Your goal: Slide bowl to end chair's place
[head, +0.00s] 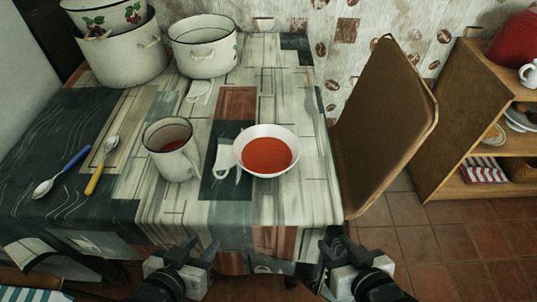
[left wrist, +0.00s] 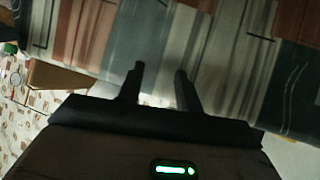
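A white bowl of red soup (head: 266,152) stands on the patterned table (head: 310,195), near its right end. The chair (head: 385,120) stands at the table's right end, its brown back leaning beside the edge. My left gripper (head: 190,253) is below the table's front edge, in front of and left of the bowl, open and empty. In the left wrist view the two fingers (left wrist: 158,82) are apart with tablecloth beyond them. My right gripper (head: 340,250) is at the front right corner, apart from the bowl, with its fingers spread.
A white enamel mug (head: 172,150) stands left of the bowl, with a white handled item (head: 226,160) between them. Pots (head: 203,45) stand at the back. Two spoons (head: 103,165) lie at left. A shelf (head: 470,130) stands at right. The table right of the bowl is clear.

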